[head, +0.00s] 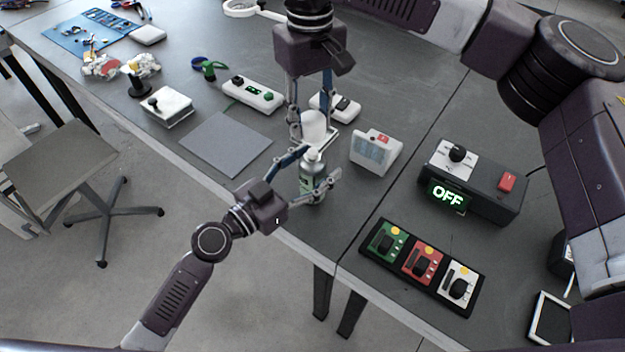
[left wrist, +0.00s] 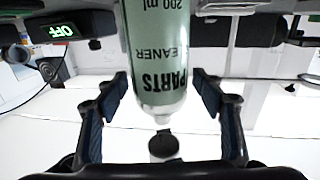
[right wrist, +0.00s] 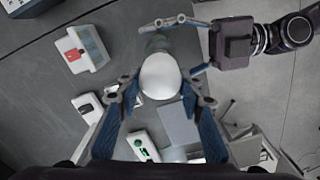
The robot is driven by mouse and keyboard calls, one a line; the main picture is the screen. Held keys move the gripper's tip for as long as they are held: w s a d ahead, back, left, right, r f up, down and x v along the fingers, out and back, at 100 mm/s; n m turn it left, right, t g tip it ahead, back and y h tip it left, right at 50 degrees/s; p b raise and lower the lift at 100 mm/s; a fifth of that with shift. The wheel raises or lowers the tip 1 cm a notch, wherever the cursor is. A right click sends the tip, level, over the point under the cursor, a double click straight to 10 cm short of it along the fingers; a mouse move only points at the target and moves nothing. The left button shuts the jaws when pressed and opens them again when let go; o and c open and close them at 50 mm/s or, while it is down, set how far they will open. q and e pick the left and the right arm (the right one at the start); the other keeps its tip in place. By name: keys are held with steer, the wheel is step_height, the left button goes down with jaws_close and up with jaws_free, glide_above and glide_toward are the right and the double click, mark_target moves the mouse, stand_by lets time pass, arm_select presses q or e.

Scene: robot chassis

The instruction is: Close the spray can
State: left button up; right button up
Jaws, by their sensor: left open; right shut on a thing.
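The spray can (head: 310,180) is a grey-green bottle near the table's front edge. The left wrist view shows it upside down, with a "PARTS CLEANER" label (left wrist: 155,55) and a pale nozzle end (left wrist: 160,114). My left gripper (head: 320,162) is open, its fingers on either side of the can with visible gaps in the left wrist view (left wrist: 163,90). My right gripper (head: 312,132) comes from above, shut on the white cap (head: 314,124), which is over the can's top. The cap (right wrist: 160,77) hides much of the can in the right wrist view. Whether it touches the can is unclear.
A white device with a red button (head: 376,150) stands just right of the can. A grey mat (head: 226,143) lies to the left. A black box showing OFF (head: 478,190) and a coloured switch panel (head: 423,263) are at the right.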

mark_target(311, 149)
arm_select(q)
jaws_close()
arm_select(e)
steer(key=shift+f, duration=2.5)
steer(key=shift+f, duration=0.9)
steer(key=shift+f, duration=0.6)
steer(key=o, duration=0.9)
